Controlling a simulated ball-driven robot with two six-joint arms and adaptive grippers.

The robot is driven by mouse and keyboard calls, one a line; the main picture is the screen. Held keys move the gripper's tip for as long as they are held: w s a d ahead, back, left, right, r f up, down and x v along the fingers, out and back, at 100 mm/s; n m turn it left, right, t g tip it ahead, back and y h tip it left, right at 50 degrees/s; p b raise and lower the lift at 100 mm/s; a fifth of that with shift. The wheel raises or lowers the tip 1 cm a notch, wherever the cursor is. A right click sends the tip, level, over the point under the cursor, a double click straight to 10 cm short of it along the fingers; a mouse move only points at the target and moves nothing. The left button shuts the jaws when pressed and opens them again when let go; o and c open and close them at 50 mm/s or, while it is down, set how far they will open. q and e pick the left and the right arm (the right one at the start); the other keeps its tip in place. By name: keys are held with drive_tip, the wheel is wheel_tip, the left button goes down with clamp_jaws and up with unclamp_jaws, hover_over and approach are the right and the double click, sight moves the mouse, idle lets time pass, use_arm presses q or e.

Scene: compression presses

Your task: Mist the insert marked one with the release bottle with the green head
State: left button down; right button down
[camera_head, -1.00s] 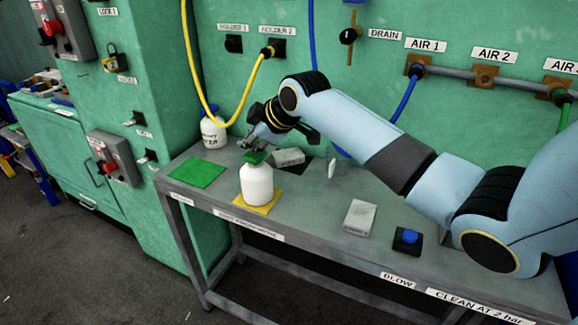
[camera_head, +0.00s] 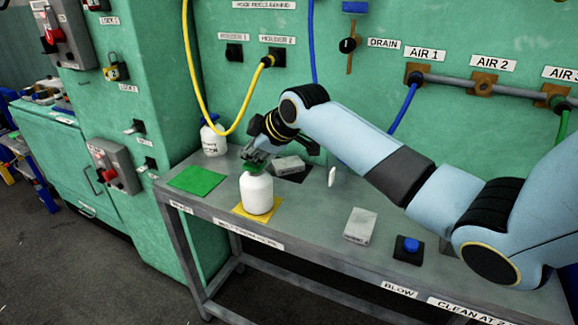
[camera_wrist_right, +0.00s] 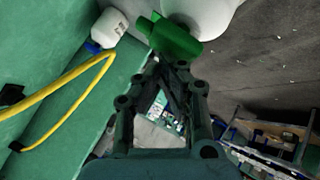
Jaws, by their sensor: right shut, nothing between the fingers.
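The release bottle (camera_head: 257,194) is white with a green head (camera_head: 254,168) and stands upright on a yellow mat. Its green head (camera_wrist_right: 172,38) and white body (camera_wrist_right: 212,14) also show at the top of the right wrist view. My right gripper (camera_head: 257,156) is shut and empty, with its fingertips at the top of the green head. I cannot tell whether they touch it. One grey insert block (camera_head: 288,165) lies on a dark mat behind the bottle. Another grey block (camera_head: 360,224) lies further right. Their markings are too small to read. My left gripper is out of view.
A second white bottle (camera_head: 213,140) stands at the back left of the bench; its blue head (camera_wrist_right: 92,47) shows in the wrist view. A yellow hose (camera_head: 190,75) hangs near it. A green mat (camera_head: 198,181) lies empty. A blue button (camera_head: 410,244) sits front right.

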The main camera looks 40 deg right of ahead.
sight(252, 163)
drive_tip(key=shift+f, duration=0.1)
idle(0.4)
drive_tip(key=shift+f, duration=0.35)
drive_tip(key=shift+r+p, duration=0.45)
drive_tip(key=shift+p, duration=0.1)
wheel_tip(252, 163, up, 6)
drive_tip(key=p, duration=0.6)
drive_tip(key=shift+r, duration=0.1)
